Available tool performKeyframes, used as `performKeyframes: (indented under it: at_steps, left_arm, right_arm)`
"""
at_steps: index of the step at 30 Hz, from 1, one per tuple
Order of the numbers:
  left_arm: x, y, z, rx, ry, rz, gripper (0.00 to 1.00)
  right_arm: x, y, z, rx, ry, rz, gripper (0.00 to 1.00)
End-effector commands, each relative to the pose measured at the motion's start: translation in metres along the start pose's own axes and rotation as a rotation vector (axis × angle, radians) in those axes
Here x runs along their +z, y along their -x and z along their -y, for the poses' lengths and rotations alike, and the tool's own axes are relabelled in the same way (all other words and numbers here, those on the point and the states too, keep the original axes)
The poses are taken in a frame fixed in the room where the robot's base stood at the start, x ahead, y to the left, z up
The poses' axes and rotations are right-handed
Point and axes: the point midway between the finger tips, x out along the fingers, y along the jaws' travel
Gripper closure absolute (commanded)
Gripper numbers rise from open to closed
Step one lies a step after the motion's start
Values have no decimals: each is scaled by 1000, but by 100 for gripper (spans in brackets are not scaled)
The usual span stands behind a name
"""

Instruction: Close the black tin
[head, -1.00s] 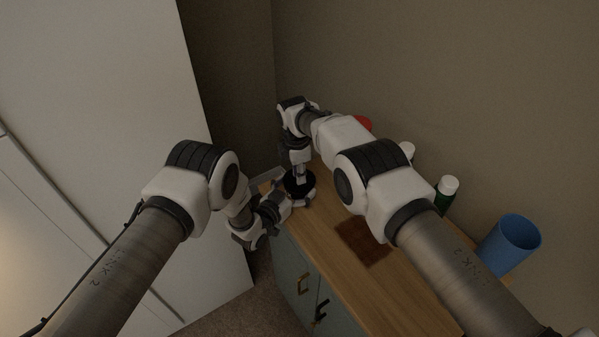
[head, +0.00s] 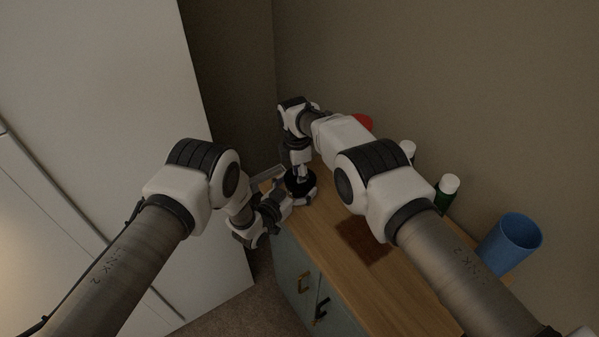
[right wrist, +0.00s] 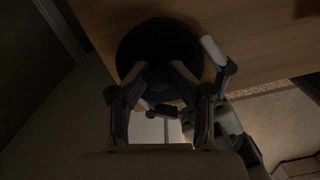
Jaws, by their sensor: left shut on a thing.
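The black tin (head: 297,190) stands at the far left end of the wooden cabinet top, partly hidden by my grippers. In the right wrist view its round dark top (right wrist: 150,32) shows near the cabinet edge. My left gripper (head: 291,196) is shut on the tin from the left side; one pale finger pad lies along the tin's right side in the right wrist view. My right gripper (head: 300,176) points down over the tin's top. Its two fingers (right wrist: 160,72) lean inward with a gap between the tips; whether they grip anything is too dark to tell.
The wooden cabinet top (head: 340,265) holds a dark brown mat (head: 362,240), a green bottle with a white cap (head: 446,192), a blue cup (head: 510,243) and a red object (head: 363,122) partly behind my right arm. A wall stands close behind.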

Motion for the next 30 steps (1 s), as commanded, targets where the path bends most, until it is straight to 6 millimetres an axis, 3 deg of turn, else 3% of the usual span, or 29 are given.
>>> performKeyframes:
  at_steps: [11,21,28,30]
  left_arm:
    - [-6,-3,1,0,-5,-14,71]
    - [-3,-1,1,-2,-2,-8,71]
    - [-2,-1,1,-2,-1,-4,71]
    - [-2,-1,1,-2,-1,-4,71]
  right_arm:
    - [-3,-4,4,-11,3,-4,70]
    - [-1,37,2,-5,1,-1,70]
    - [-1,40,1,-3,1,-1,70]
    - [-1,40,1,-3,1,-1,83]
